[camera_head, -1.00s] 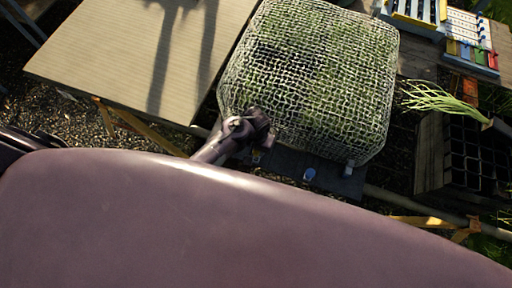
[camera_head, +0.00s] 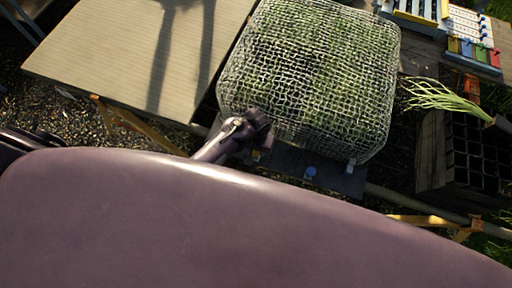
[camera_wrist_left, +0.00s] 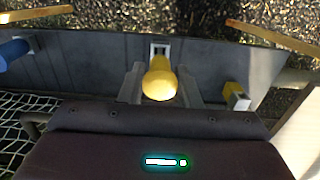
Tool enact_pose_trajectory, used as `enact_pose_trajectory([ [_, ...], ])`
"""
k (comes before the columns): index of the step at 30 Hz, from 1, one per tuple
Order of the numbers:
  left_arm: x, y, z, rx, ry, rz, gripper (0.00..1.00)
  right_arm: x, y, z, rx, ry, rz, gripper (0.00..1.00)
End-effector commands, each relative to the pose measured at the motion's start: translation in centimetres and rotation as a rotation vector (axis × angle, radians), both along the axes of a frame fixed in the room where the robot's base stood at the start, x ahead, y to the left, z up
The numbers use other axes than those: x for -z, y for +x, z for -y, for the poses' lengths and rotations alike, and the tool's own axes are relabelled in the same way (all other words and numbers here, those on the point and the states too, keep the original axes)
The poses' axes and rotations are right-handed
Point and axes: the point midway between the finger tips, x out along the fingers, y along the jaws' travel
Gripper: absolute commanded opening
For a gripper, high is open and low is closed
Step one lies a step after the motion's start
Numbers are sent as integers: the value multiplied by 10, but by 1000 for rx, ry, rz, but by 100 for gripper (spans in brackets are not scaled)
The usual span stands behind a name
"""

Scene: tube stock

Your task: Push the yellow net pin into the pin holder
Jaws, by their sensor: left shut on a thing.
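The yellow net pin (camera_wrist_left: 159,80) is between the two grey fingers of my left gripper (camera_wrist_left: 160,88) in the left wrist view, its rounded yellow end toward the camera. A small grey bracket with an upright slot (camera_wrist_left: 159,47), which looks like the pin holder, is right behind the pin on a dark grey board. The pin overlaps it in view, so I cannot tell how deep the pin sits. In the head view my left gripper (camera_head: 259,146) is at the near edge of the net-covered block (camera_head: 310,75); the pin is hidden there. My right gripper is not in view.
The dark board (camera_wrist_left: 85,68) carries a blue knob (camera_wrist_left: 14,52) at left and another yellow piece in a grey bracket (camera_wrist_left: 236,97) at right. A wooden table (camera_head: 130,60) stands left of the net, a black cell tray (camera_head: 470,150) right.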

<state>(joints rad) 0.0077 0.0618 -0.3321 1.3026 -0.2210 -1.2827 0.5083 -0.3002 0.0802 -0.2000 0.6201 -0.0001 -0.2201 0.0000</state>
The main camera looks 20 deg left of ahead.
Motion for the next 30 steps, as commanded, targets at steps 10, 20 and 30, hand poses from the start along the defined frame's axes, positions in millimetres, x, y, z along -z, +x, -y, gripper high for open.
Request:
enact_pose_trajectory([
  [10,9,0,0,0,0,1,14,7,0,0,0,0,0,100],
  [20,18,0,0,0,0,0,14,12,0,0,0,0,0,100],
  [30,26,0,0,0,0,0,14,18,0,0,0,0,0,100],
])
